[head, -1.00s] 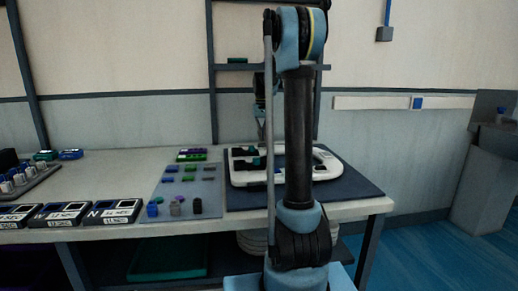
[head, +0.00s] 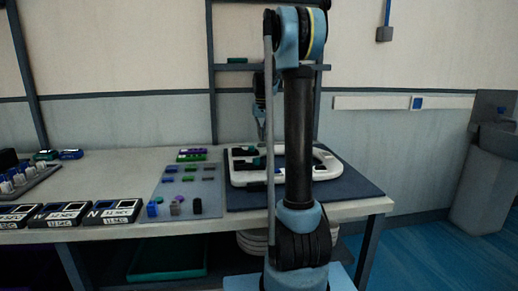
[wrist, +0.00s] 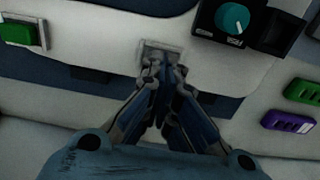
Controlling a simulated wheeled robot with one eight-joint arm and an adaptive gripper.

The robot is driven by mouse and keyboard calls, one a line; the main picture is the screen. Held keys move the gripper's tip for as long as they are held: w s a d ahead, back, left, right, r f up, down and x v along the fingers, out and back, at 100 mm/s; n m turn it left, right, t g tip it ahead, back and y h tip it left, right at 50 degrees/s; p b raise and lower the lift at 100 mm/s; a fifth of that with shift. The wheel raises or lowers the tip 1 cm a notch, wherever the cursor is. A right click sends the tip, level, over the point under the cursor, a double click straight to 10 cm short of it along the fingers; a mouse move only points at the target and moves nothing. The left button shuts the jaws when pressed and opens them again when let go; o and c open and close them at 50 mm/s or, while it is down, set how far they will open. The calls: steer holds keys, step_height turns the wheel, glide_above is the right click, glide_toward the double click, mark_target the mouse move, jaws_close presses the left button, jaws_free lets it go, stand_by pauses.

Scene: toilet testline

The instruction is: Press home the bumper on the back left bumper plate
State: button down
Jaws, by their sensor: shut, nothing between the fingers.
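A white toilet seat (head: 328,172) lies on the dark blue mat (head: 362,189), partly hidden by my arm in the head view. In the wrist view its white surface (wrist: 95,28) fills much of the picture. My gripper (wrist: 163,62) is shut, with its fingertips over the near edge of a small grey bumper plate (wrist: 155,46) on the seat. The fingers hide part of this plate, and I cannot tell whether a bumper sits on it or whether they touch. A second plate at the left holds a green bumper (wrist: 18,32).
A black block with a teal dial (wrist: 232,18) stands close to the right of the fingers. A green block (wrist: 303,92) and a purple block (wrist: 287,122) lie farther right. A grey sheet with several small parts (head: 184,187) lies beside the mat.

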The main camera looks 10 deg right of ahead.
mark_target(262, 144)
steer(key=shift+f, duration=1.15)
stand_by(1.1)
stand_by(0.3)
step_height(262, 144, up, 8)
stand_by(1.1)
